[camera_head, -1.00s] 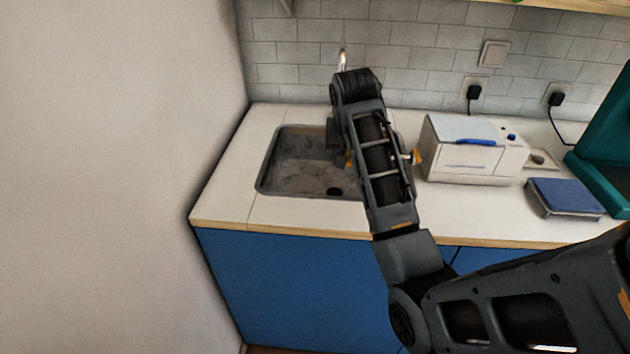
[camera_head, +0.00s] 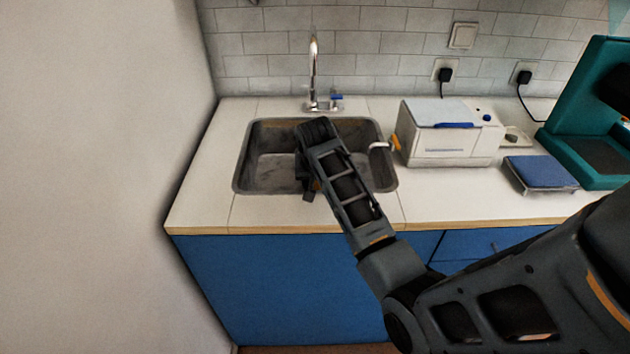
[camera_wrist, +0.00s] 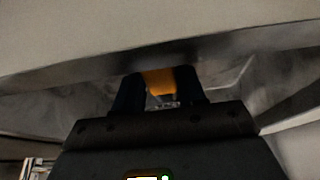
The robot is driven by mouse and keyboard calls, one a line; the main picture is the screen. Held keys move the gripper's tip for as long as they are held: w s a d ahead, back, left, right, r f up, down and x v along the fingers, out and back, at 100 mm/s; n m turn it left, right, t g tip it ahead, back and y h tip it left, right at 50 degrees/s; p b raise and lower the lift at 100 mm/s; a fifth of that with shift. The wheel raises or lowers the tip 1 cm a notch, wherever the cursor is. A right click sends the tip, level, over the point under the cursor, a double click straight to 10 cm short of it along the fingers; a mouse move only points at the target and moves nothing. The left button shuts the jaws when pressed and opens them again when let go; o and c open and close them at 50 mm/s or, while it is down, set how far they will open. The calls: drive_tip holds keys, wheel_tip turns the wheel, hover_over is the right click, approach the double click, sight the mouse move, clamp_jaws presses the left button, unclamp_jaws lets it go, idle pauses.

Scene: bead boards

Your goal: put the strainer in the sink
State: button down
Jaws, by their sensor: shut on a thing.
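The grey metal sink (camera_head: 242,160) is set into the white counter and is empty in its visible left part. My gripper (camera_head: 309,194) points down over the sink's middle, near its front edge in the picture. In the wrist view my gripper (camera_wrist: 160,90) is shut on an orange piece (camera_wrist: 160,81), likely the handle of the strainer, with a small metallic bit beside it.
A chrome faucet (camera_head: 314,75) stands behind the sink. A small orange-tipped metal item (camera_head: 382,146) shows at the sink's right rim. A white box-like appliance (camera_head: 448,140), a blue-topped scale (camera_head: 541,171) and a teal machine (camera_head: 565,140) stand to the right. Left counter is clear.

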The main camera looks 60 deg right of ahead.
drive_tip(key=shift+f, duration=0.7)
drive_tip(key=c, duration=0.7)
unclamp_jaws()
drive_tip(key=shift+o, duration=0.2)
drive_tip(key=v, duration=1.3)
drive_tip(key=shift+d+r, duration=0.2)
drive_tip(key=shift+w, duration=0.15)
